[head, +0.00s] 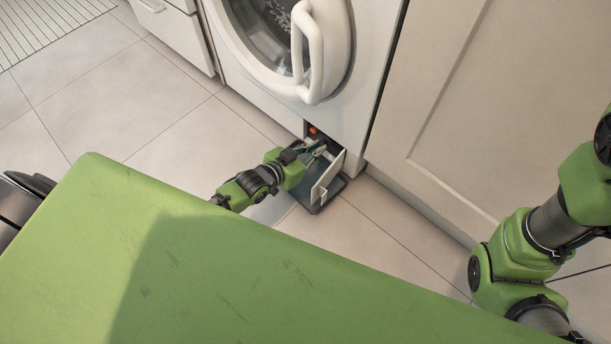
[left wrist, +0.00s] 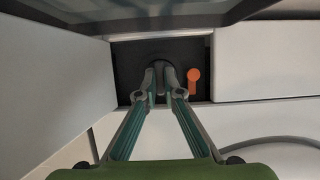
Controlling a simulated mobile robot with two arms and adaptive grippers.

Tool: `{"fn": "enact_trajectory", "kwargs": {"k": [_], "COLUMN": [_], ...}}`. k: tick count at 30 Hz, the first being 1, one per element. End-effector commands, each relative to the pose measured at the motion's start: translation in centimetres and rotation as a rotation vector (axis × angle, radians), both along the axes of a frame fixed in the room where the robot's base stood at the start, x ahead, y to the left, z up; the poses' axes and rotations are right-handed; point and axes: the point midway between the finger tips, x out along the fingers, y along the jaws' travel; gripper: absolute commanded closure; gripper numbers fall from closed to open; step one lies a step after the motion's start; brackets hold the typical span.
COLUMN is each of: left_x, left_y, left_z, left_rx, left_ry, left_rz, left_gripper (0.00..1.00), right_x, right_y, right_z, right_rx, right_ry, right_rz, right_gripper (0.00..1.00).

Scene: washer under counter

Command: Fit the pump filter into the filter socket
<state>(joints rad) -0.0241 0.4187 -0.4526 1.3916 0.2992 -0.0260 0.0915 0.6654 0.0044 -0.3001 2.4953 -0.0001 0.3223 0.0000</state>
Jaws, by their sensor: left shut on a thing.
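My left gripper (head: 315,150) reaches into the low opening at the washer's bottom corner. In the left wrist view its fingertips (left wrist: 160,86) are shut on the grip of the dark pump filter (left wrist: 160,72). The filter is at the dark panel (left wrist: 128,77) in the recess. The filter socket is hidden behind the filter and fingers, so I cannot tell how far in the filter sits. My right arm shows at the right of the head view, but its gripper is out of view.
An orange part (left wrist: 194,76) is beside the filter in the recess. A white flap (head: 328,180) stands open beside my left gripper. A dark tray (head: 332,194) lies on the floor below. The washer door handle (head: 312,50) is above; a cabinet (head: 470,110) stands right.

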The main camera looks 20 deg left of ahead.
Motion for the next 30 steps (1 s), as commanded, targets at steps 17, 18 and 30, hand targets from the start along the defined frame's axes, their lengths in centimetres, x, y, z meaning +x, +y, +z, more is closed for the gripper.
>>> {"fn": "enact_trajectory", "kwargs": {"k": [17, 18, 30], "left_x": [1.4, 1.5, 2.5], "left_y": [-0.5, -0.6, -0.9], "left_z": [0.0, 0.0, 0.0], "left_rx": [-0.002, -0.002, -0.002], "left_ry": [-0.002, -0.002, -0.002], "left_rz": [0.000, 0.000, 0.000], "left_gripper": [1.00, 1.00, 1.00], "right_x": [-0.3, -0.4, -0.8], "right_y": [0.0, 0.0, 0.0], "right_z": [-0.2, -0.2, -0.2], "right_rx": [0.000, 0.000, -0.001], "right_ry": [-0.004, -0.005, -0.019], "right_rz": [0.000, -0.001, 0.000], "right_gripper": [0.79, 0.79, 0.79]}}
